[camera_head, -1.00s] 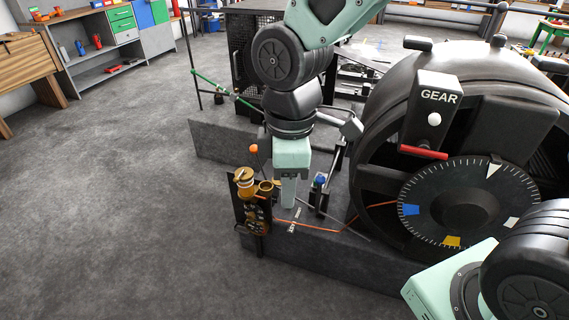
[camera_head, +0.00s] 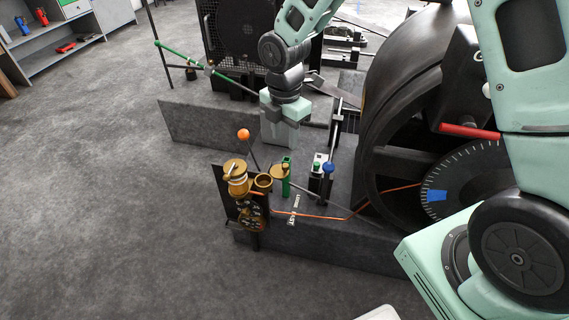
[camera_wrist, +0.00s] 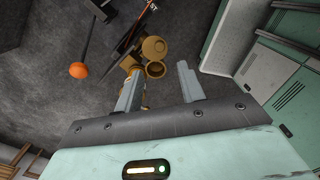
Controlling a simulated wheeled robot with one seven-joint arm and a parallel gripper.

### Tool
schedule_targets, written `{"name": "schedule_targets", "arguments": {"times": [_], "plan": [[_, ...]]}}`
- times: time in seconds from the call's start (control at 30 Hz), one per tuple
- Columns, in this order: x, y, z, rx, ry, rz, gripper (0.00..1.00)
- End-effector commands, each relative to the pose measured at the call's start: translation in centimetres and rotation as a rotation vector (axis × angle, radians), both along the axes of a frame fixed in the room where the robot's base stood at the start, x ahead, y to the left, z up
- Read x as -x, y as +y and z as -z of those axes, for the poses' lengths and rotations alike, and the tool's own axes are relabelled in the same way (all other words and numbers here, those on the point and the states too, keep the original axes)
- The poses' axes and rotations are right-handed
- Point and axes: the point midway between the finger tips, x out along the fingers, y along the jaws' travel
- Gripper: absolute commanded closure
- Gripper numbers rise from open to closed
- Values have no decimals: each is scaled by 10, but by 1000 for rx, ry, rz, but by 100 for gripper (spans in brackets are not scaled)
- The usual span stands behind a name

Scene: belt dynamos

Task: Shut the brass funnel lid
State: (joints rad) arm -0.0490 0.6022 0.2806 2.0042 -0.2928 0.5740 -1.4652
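The brass funnel (camera_head: 263,182) is an open round cup on the dark bracket, beside a larger brass jar (camera_head: 236,178). A flat brass disc, apparently the funnel lid (camera_head: 280,171), sits to its right beside a green post, off the cup's mouth. In the wrist view the funnel (camera_wrist: 155,69) shows its open mouth between my fingers, with the likely lid (camera_wrist: 154,46) just beyond. My gripper (camera_head: 283,142) is behind and above the funnel, touching nothing that I can see. The wrist view shows my gripper (camera_wrist: 160,68) with its fingers apart and empty.
An orange ball on a rod (camera_head: 243,134) stands behind the jar. A blue-topped post (camera_head: 328,170) stands right of the lid. A large black wheel housing (camera_head: 410,110) fills the right. Open floor (camera_head: 110,210) lies left.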

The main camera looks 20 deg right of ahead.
Motion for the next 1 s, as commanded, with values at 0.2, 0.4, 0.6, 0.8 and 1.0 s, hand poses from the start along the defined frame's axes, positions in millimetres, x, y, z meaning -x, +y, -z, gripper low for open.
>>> {"name": "schedule_targets", "arguments": {"times": [0.2,0.4,0.6,0.8,1.0], "plan": [[1,0,49,1,3,-1,61],[1,0,82,1,2,0,61],[0,0,98,0,1,0,61],[0,0,101,0,-1,1,61],[0,0,101,0,-1,1,78]]}}
